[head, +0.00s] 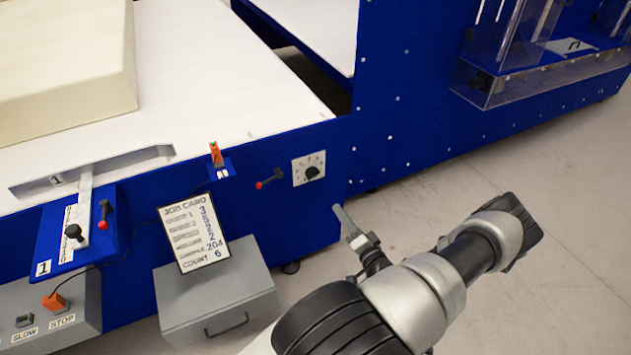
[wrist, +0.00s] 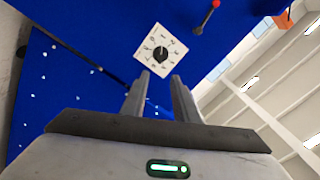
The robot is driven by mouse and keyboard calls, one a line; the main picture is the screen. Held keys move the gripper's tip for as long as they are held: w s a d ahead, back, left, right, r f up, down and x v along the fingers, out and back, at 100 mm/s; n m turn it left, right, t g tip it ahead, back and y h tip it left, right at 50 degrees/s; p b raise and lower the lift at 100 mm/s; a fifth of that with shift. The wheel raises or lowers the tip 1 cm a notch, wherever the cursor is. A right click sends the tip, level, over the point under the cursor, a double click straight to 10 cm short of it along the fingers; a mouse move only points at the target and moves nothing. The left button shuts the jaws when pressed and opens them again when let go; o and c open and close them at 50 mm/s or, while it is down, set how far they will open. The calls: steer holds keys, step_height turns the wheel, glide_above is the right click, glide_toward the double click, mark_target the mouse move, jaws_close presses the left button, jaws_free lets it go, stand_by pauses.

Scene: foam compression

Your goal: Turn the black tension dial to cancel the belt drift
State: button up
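The black tension dial (head: 312,173) sits on a white square scale plate (head: 300,164) on the blue side panel, near the panel's right end. In the wrist view the dial (wrist: 160,53) and its numbered plate (wrist: 147,48) lie just beyond my fingertips. My gripper (head: 345,215) is in front of the panel, below and right of the dial. In the wrist view my gripper (wrist: 163,80) points at the plate, with its two fingers apart and nothing between them. The fingers look apart from the dial. A white belt (head: 230,75) runs above, with a cream foam block (head: 65,60) on it.
A red-knobbed lever (head: 268,180) is left of the dial; it also shows in the wrist view (wrist: 207,17). An orange sensor (head: 216,154) stands at the belt edge. A job card (head: 193,232) leans by a grey box (head: 215,295). Floor at right is clear.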

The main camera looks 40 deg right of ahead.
mark_target(315, 176)
steer(key=b+x, duration=0.4)
steer(key=x, duration=1.2)
steer(key=shift+w, duration=0.4)
jaws_close()
